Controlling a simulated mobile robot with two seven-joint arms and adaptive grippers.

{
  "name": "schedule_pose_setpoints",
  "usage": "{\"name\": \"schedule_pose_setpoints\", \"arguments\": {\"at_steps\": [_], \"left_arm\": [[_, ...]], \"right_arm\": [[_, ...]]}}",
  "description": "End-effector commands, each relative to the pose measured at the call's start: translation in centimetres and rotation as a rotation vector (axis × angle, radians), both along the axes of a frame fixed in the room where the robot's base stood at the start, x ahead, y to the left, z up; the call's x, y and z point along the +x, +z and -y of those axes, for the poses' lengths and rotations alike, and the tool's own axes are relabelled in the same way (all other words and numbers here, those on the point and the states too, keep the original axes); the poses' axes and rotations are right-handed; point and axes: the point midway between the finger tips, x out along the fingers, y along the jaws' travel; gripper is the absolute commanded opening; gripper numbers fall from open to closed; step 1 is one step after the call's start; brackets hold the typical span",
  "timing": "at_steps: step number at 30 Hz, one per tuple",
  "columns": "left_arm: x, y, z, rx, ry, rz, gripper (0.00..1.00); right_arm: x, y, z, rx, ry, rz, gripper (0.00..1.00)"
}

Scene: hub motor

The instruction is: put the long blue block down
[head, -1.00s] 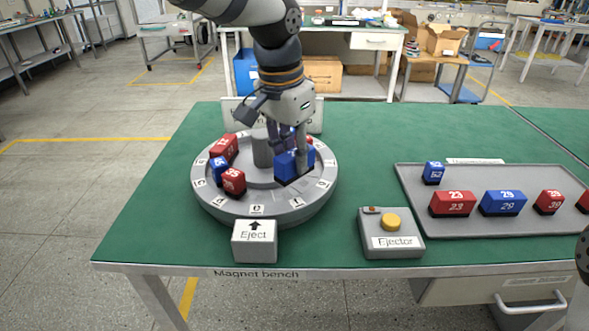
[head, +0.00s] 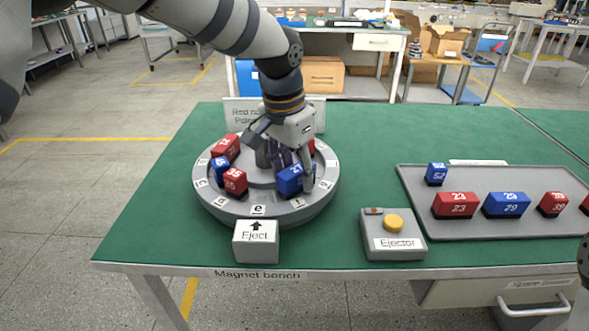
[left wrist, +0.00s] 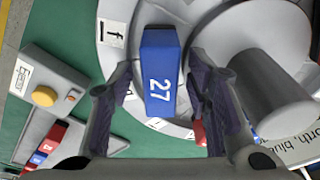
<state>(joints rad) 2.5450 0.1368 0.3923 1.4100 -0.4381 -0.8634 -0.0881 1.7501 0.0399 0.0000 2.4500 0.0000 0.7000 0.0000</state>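The long blue block (head: 289,181), marked 27, rests on the outer ring of the round grey turntable (head: 222,207), near the label f. In the left wrist view the block (left wrist: 159,75) lies lengthwise between the spread fingers, with a visible gap on each side. My left gripper (head: 294,168) is open around the block, low over the turntable; its fingers also show in the left wrist view (left wrist: 158,88). The fingers hide part of the block in the head view. My right gripper is not in view.
Red and blue blocks (head: 235,181) sit on the turntable's left side, around a central grey post (left wrist: 270,80). The Eject box (head: 256,250) and Ejector button box (head: 392,243) stand in front. A grey tray (head: 470,228) holds several blocks at right. Green bench top between is clear.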

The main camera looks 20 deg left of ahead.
Motion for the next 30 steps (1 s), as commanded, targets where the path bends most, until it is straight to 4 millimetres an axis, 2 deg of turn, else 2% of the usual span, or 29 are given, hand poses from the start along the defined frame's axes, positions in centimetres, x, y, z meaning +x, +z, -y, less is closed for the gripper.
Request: {"name": "schedule_pose_setpoints", "arguments": {"at_steps": [2, 5, 12, 18, 22, 30], "left_arm": [[0.0, 0.1, 0.0, 0.000, 0.000, 0.001, 0.45], [-0.1, 1.5, -0.1, 0.000, 0.000, 0.004, 0.45], [-0.9, 8.1, -0.5, 0.000, 0.001, 0.008, 0.45], [-1.4, 11.6, -0.8, 0.000, 0.000, 0.001, 0.45], [-1.5, 12.2, -0.8, 0.000, 0.000, -0.001, 0.45], [-1.5, 12.2, -0.8, 0.000, 0.000, -0.002, 0.45]], "right_arm": [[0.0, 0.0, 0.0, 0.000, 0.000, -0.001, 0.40], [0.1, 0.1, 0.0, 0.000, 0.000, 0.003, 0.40], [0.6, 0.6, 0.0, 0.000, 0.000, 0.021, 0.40], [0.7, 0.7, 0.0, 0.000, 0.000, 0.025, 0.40], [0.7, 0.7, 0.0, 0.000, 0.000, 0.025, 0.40], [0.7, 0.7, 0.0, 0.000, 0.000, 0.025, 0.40]]}}
